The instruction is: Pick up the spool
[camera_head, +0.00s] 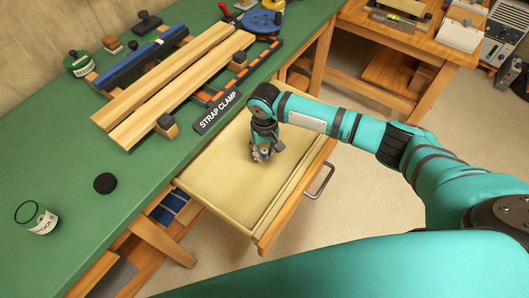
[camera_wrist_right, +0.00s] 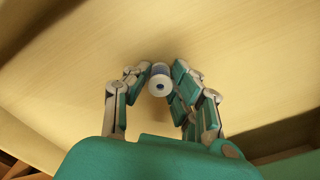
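The spool (camera_wrist_right: 161,78) is a small white cylinder with a dark centre hole, seen end-on in the right wrist view. It is over the pale wooden bottom of the open drawer (camera_head: 222,180). In the head view, the right gripper (camera_head: 262,154) hides the spool. Whether the spool is lifted clear of the drawer bottom cannot be told. My left gripper is not in view.
The drawer's walls and its front with a metal handle (camera_head: 320,180) surround the right gripper. Another bench (camera_head: 410,40) stands at the back right.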

